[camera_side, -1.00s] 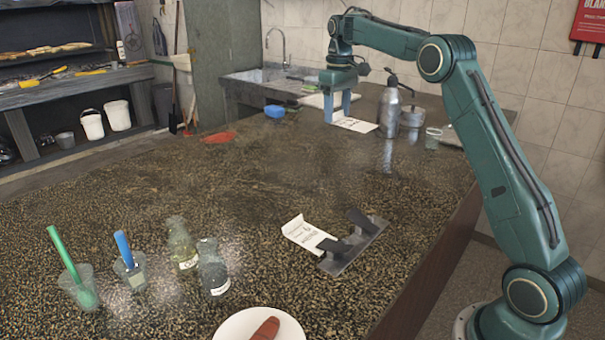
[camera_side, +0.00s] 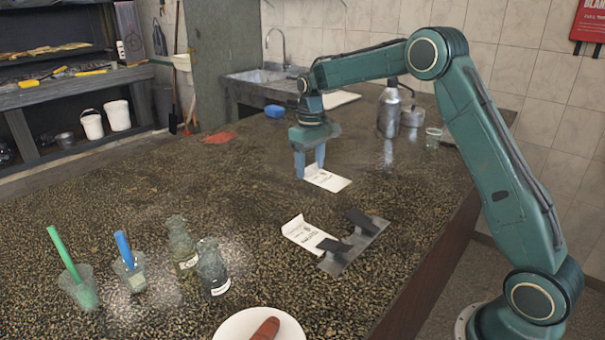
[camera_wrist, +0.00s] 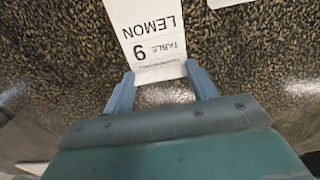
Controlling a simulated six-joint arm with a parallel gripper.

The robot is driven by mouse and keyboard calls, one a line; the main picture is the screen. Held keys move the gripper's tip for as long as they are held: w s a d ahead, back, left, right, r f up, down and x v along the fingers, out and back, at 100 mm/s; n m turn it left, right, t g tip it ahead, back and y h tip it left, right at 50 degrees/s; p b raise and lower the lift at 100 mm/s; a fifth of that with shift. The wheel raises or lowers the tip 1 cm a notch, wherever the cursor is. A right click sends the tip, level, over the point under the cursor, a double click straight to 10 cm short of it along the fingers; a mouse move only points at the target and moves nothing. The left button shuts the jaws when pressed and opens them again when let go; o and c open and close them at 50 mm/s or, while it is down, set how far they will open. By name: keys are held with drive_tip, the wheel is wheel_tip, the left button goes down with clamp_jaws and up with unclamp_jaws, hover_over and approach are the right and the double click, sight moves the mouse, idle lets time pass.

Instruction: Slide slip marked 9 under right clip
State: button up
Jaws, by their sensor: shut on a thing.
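My gripper (camera_side: 309,166) is shut on a white paper slip (camera_side: 328,180), holding it by one end, low over the counter in the side view. In the wrist view the slip (camera_wrist: 153,35) reads "LEMON", "TABLE" and "9", and its near end lies between my fingertips (camera_wrist: 160,76). A metal clip rail (camera_side: 357,250) with two dark clips lies nearer the camera. Another white slip (camera_side: 304,235) has its end at the left clip (camera_side: 333,246). The right clip (camera_side: 361,220) shows no paper under it.
A plate with a sausage (camera_side: 265,328), two glass bottles (camera_side: 197,260) and two cups with green and blue handles (camera_side: 125,262) stand at the front. A steel bottle (camera_side: 389,110) and a glass (camera_side: 433,138) stand behind.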

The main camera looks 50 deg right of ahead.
sight(321, 208)
drive_tip(key=shift+s+a+f, duration=0.2)
drive_tip(key=shift+a+f, duration=0.35)
drive_tip(key=shift+f, duration=0.25)
drive_tip(key=shift+s+f, duration=0.15)
drive_tip(key=shift+f, duration=1.3)
drive_tip(key=shift+s+f, duration=0.1)
drive_tip(key=shift+f, duration=1.3)
drive_tip(key=shift+s+f, duration=0.2)
drive_tip(key=shift+s, duration=1.75)
drive_tip(key=o, duration=1)
